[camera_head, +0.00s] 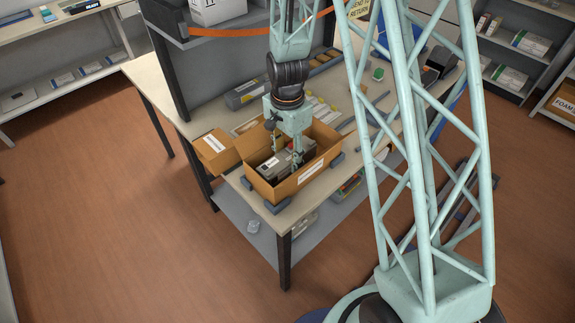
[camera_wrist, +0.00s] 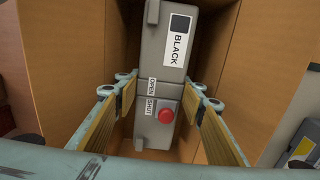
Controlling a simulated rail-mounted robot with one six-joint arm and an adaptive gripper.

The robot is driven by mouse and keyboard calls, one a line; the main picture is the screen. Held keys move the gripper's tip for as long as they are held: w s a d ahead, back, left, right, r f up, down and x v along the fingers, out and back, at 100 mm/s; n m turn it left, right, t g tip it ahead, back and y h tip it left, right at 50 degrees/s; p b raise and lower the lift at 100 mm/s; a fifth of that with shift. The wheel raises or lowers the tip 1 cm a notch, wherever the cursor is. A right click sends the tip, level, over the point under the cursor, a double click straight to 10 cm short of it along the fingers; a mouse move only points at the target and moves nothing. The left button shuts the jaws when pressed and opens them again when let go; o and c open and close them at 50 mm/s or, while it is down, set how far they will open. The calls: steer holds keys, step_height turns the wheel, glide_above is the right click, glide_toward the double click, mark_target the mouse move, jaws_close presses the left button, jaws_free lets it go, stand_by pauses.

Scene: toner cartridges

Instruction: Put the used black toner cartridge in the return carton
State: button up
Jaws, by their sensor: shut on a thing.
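The cartridge (camera_wrist: 170,55) is a grey block with a label reading BLACK, a red round knob and an OPEN/SHUT marking. My gripper (camera_wrist: 162,103) has its tan-padded fingers on both sides of it and is shut on it. In the head view the cartridge (camera_head: 272,164) is inside the open brown carton (camera_head: 262,189), within its walls, with my gripper (camera_head: 285,149) reaching down from above. The carton wall (camera_wrist: 70,60) also shows around the cartridge in the wrist view. Whether the cartridge touches the carton floor cannot be told.
The carton stands at the near corner of a workbench (camera_head: 228,182), between dark corner blocks (camera_head: 278,208). A labelled brown box piece (camera_head: 214,150) is at its left. A long grey unit (camera_head: 248,92) and small items lie behind. A shelf edge with an orange strap (camera_head: 235,32) hangs above.

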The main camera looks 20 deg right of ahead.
mark_target(287, 156)
steer(key=shift+f, duration=1.95)
steer(key=shift+f, duration=0.1)
steer(key=o, duration=0.6)
steer(key=shift+b, duration=0.3)
steer(key=shift+c, duration=0.2)
steer(key=shift+o, duration=0.9)
steer(key=shift+r, duration=0.3)
steer(key=shift+r+p, duration=0.6)
steer(key=shift+r, duration=5.25)
